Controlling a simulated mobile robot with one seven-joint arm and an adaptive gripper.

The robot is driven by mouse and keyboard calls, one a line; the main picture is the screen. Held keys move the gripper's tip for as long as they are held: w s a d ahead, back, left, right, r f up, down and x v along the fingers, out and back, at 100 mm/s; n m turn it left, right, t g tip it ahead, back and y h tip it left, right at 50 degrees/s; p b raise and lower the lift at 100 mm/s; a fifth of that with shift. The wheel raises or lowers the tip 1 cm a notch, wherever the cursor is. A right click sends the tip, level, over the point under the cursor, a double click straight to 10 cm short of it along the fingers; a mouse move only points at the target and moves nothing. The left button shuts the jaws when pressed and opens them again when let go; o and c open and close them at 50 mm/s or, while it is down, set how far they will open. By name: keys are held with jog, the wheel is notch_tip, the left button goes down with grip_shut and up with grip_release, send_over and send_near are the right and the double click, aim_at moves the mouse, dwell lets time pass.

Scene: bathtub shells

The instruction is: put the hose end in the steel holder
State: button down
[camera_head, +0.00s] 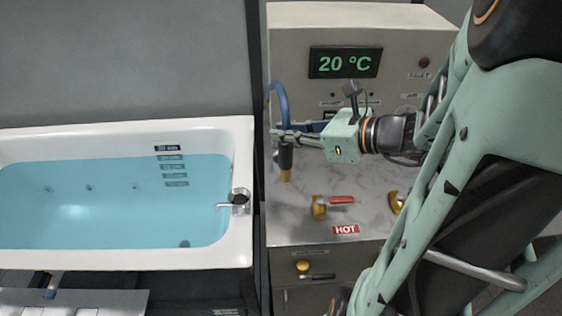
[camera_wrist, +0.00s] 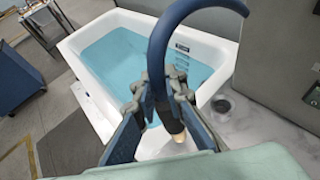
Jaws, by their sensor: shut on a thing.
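The blue hose (camera_head: 280,97) arches down to its end (camera_head: 286,159), which has a dark collar and a brass tip. My gripper (camera_head: 287,138) is shut on the hose end and holds it pointing down over the left part of the marble counter. In the wrist view, the hose end (camera_wrist: 171,122) shows between the fingers of my gripper (camera_wrist: 158,98). A round grey cup, which looks like the steel holder (camera_wrist: 222,104), stands on the counter to the right of the hose end, apart from it. In the head view the holder is not clearly seen.
A white tub (camera_head: 243,150) of blue water stands left of the counter, with a steel spout (camera_head: 236,203) on its rim. Brass valves, one with a red handle (camera_head: 342,199), sit on the counter (camera_head: 291,224). A panel with a temperature display (camera_head: 345,63) rises behind.

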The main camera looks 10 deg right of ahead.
jog(key=w+d+f+m+t+h+b, duration=0.1)
jog(key=w+d+f+b, duration=0.2)
jog(key=w+f+b, duration=0.7)
jog(key=shift+w+f+m+h+b, duration=0.25)
jog(key=shift+w+m+h+b, duration=0.15)
jog(key=shift+w, duration=1.6)
jog(key=shift+f, duration=0.2)
jog(key=c, duration=2)
grip_release()
jog(key=shift+r, duration=0.15)
